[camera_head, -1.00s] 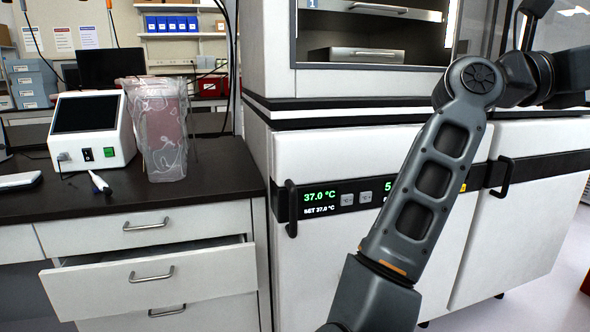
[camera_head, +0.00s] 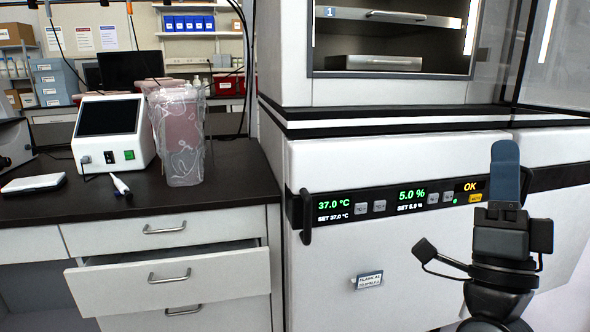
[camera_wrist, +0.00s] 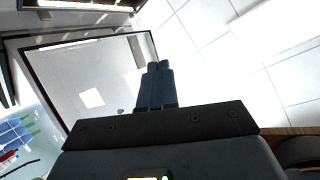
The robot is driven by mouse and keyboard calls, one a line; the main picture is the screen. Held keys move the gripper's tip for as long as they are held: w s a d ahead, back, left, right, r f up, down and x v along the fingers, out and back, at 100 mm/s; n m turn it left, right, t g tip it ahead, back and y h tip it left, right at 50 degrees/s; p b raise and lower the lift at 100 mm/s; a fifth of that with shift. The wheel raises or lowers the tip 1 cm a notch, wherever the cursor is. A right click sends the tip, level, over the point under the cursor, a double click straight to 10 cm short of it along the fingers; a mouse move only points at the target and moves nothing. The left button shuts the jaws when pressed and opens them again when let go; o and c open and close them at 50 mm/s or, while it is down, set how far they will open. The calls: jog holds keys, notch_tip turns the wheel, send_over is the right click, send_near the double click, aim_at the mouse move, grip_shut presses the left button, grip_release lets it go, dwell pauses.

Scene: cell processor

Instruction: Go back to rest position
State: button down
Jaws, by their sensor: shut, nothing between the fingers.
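My gripper (camera_head: 506,160) points upward at the right of the head view, in front of the white incubator (camera_head: 400,245). Its blue fingers are together and hold nothing. In the wrist view, the same closed blue fingers (camera_wrist: 155,85) point toward the ceiling (camera_wrist: 210,45). The incubator panel (camera_head: 390,203) reads 37.0 °C, 5.0 % and OK.
A dark counter (camera_head: 105,208) at left bears a white screen device (camera_head: 112,135), a clear bag-lined container (camera_head: 182,140) and a pipette (camera_head: 121,186). A drawer (camera_head: 170,282) below stands partly open. A cabinet (camera_head: 390,35) with shelves sits above the incubator.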

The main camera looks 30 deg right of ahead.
jog(key=s+a+f+n+t+y+p, duration=0.1)
jog(key=a+f+n+t+y, duration=0.15)
jog(key=f+n+y, duration=0.35)
jog(key=s+a+f+n+t+y, duration=0.1)
jog(key=a+f+n+y, duration=0.25)
jog(key=n+y, duration=0.35)
jog(key=s+a+f+n+g+y, duration=0.2)
jog(key=s+a+f+g, duration=0.1)
jog(key=s+a+f, duration=0.1)
jog(key=s+a+f+n+g+y+p, duration=0.1)
jog(key=s+a+f+n+g+y, duration=0.2)
jog(key=s+f, duration=0.3)
jog(key=s+a+f+n+g+y+p, duration=0.1)
jog(key=s+a+f+g, duration=0.3)
jog(key=s, duration=0.6)
jog(key=shift+a+f+n+y, duration=0.5)
jog(key=shift+f+n+y, duration=0.15)
jog(key=shift+n+y, duration=0.05)
jog(key=shift+s+g, duration=0.1)
jog(key=shift+g, duration=0.15)
